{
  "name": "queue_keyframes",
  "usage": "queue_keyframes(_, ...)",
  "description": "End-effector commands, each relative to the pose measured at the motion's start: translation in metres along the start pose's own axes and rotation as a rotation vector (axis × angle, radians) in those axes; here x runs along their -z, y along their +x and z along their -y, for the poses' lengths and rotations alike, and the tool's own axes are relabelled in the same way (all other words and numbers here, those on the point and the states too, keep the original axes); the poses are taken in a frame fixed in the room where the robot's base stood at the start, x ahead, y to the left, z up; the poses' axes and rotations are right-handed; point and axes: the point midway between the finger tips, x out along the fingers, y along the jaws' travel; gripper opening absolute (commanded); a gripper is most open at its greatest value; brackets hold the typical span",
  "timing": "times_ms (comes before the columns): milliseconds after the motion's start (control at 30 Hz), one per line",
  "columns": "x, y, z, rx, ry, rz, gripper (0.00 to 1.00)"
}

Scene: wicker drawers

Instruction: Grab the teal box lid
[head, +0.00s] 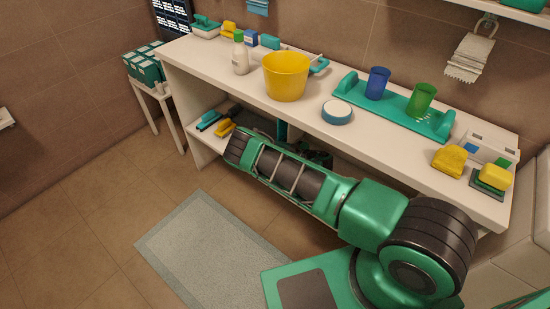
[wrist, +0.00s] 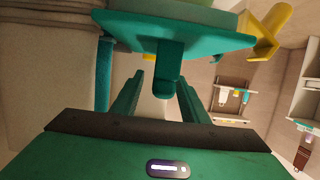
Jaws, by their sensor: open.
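A teal lid (wrist: 205,32) with a short downward tab (wrist: 167,72) fills the upper middle of the wrist view. A pale green body (wrist: 195,16) adjoins it at the top edge. My gripper (wrist: 160,80) is open, its two green fingers pointing toward the tab, one on either side in the picture. I cannot tell whether they touch it. In the head view my arm lies in front of the counter's lower shelf, and it hides the gripper and most of what is there, so I cannot pick out this lid.
Brushes (head: 209,120) lie on the lower shelf. Teal boxes (head: 147,68) stand on a side stand. A grey mat (head: 210,250) lies on open floor.

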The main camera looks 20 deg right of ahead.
Motion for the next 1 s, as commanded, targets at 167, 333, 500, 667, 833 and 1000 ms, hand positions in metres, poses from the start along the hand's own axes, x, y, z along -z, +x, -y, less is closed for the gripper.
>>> queue_keyframes(167,0.000,0.000,0.000,0.000,0.000,0.000,0.19)
queue_keyframes(333,0.000,0.000,0.000,0.000,0.000,0.000,0.00)
queue_keyframes(500,0.000,-0.001,0.000,0.000,0.000,0.001,0.00)
queue_keyframes(667,0.003,-0.001,0.000,0.000,-0.001,0.001,0.00)
queue_keyframes(833,0.013,-0.005,-0.001,-0.001,-0.001,0.001,0.00)
queue_keyframes(1000,0.028,-0.009,0.000,0.000,-0.001,0.000,0.00)
